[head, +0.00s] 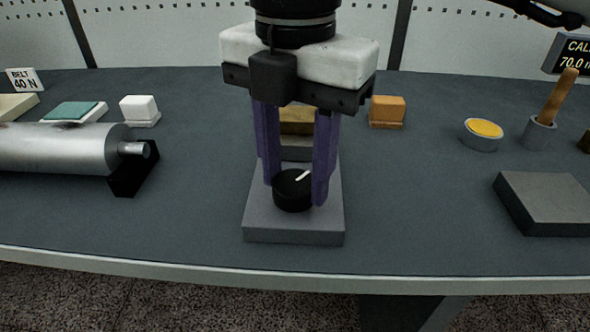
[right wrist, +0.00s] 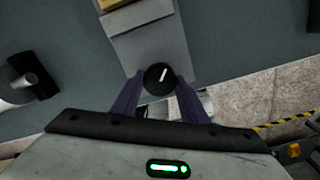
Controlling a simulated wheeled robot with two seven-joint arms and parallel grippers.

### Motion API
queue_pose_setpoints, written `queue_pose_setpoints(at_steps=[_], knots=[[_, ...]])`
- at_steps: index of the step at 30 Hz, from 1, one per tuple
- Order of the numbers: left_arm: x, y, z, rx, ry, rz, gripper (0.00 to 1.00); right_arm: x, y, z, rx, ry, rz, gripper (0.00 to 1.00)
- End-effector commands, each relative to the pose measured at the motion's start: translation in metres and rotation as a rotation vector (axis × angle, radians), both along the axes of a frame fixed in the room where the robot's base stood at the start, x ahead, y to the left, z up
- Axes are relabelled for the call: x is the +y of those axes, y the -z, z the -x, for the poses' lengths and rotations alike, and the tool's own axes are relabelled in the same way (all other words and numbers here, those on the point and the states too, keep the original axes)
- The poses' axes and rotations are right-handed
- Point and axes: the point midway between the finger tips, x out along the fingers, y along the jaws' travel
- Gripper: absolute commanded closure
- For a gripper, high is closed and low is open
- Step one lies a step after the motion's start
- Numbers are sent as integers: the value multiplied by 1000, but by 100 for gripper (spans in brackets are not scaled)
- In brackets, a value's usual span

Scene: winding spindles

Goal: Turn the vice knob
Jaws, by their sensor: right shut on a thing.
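The vice knob (head: 293,190) is a black round knob with a white pointer line, on the front part of a grey base plate (head: 295,234). My right gripper (head: 297,192) comes from above, its two purple fingers shut on the knob from left and right. In the right wrist view the knob (right wrist: 159,78) sits between the fingertips of my right gripper (right wrist: 160,88), and its white line points up and slightly right. Behind the fingers a yellow-brown block (head: 297,121) on the base is partly hidden. My left gripper is not in view.
A metal cylinder (head: 60,148) on a black support lies at the left. A white block (head: 139,109) and an orange block (head: 387,110) stand behind. A yellow-topped round dish (head: 482,133) and a dark grey slab (head: 550,202) are at the right. The table's front edge is close.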

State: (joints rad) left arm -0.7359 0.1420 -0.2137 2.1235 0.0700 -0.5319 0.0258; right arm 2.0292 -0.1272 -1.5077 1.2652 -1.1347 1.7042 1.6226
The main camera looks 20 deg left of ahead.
Motion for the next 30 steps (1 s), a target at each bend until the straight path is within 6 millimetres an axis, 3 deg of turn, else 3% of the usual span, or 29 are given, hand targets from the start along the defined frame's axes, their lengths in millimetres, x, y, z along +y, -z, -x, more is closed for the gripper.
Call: queue_pose_setpoints(at_steps=[9,24,25,28,30], knots=[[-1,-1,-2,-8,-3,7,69,0,-1,-1,-4,107,-2,83],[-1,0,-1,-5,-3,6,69,0,-2,-1,-3,122,-2,83],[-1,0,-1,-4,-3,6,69,0,-2,-1,-3,122,-2,57],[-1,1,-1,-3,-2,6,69,0,-1,0,-3,121,-2,42],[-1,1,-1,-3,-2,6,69,0,-1,0,-1,121,-2,42]])
